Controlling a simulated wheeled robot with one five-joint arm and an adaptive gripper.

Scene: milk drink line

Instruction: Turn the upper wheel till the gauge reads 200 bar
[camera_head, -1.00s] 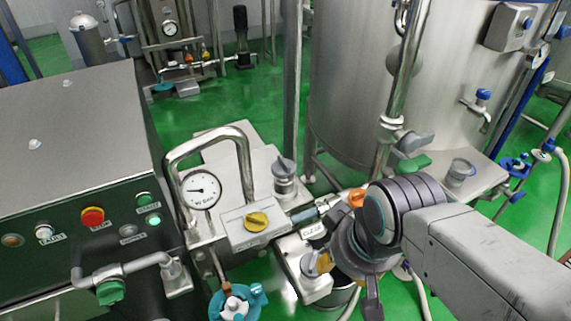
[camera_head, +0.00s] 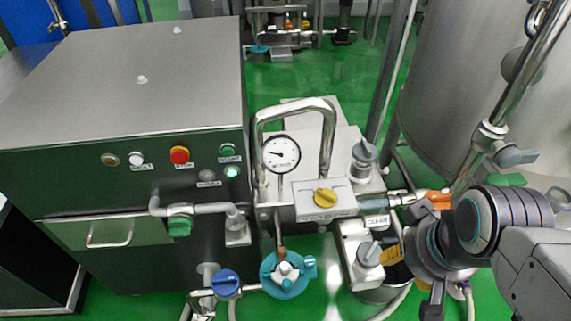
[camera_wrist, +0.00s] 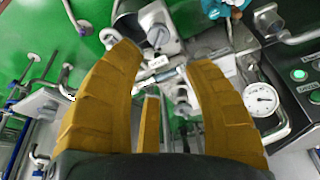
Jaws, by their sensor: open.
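The round white pressure gauge (camera_head: 281,153) stands on the machine block inside a bent steel pipe. Its dark needle points to the left; the scale numbers are too small to read. A grey capped wheel (camera_head: 364,152) stands upright at the back of the block, and a second grey one (camera_head: 370,254) sits lower and nearer. I cannot tell for sure which is the upper wheel. My gripper (camera_head: 412,230) is open and empty, just right of the lower grey wheel. In the wrist view its yellow fingers (camera_wrist: 160,58) are spread apart, with the gauge (camera_wrist: 261,99) right of them.
A teal valve (camera_head: 287,273) and a blue-capped valve (camera_head: 226,283) stand in front. The control cabinet (camera_head: 120,95) fills the left, and a large steel tank (camera_head: 455,110) the right.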

